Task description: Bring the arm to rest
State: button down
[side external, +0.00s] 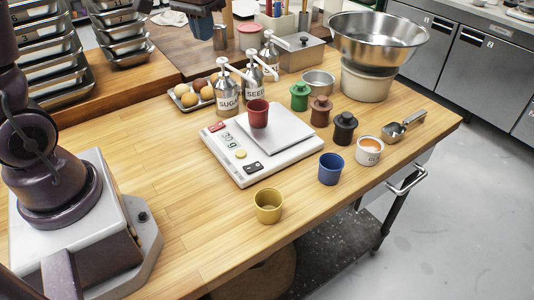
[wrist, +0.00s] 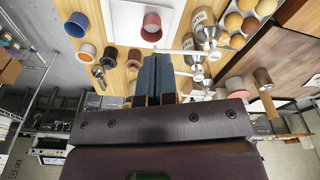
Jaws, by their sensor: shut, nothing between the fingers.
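My gripper (wrist: 155,75) shows in the wrist view with its two blue-grey fingers together and nothing between them. In the side external view, a dark blue-grey part at the top edge looks like my gripper, cut off by the frame, above the back of the bench. A red cup (side external: 258,113) stands upright on the plate of a white scale (side external: 226,160). The cup (wrist: 151,27) and scale (wrist: 128,12) also show in the wrist view, apart from my fingers.
Pump bottles (side external: 227,97) stand behind the scale, beside a tray of round buns (side external: 186,97). Green (side external: 299,97), brown (side external: 320,111) and black (side external: 344,128) lidded pots stand right. A blue cup (side external: 330,170) and yellow cup (side external: 268,207) stand in front. The left bench is clear.

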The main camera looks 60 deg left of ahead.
jog(key=s+d+r+m+t, duration=0.4)
jog(key=s+d, duration=0.8)
jog(key=s, duration=0.1)
jog(key=shift+s+d+r, duration=0.2)
jog(key=shift+s, duration=0.1)
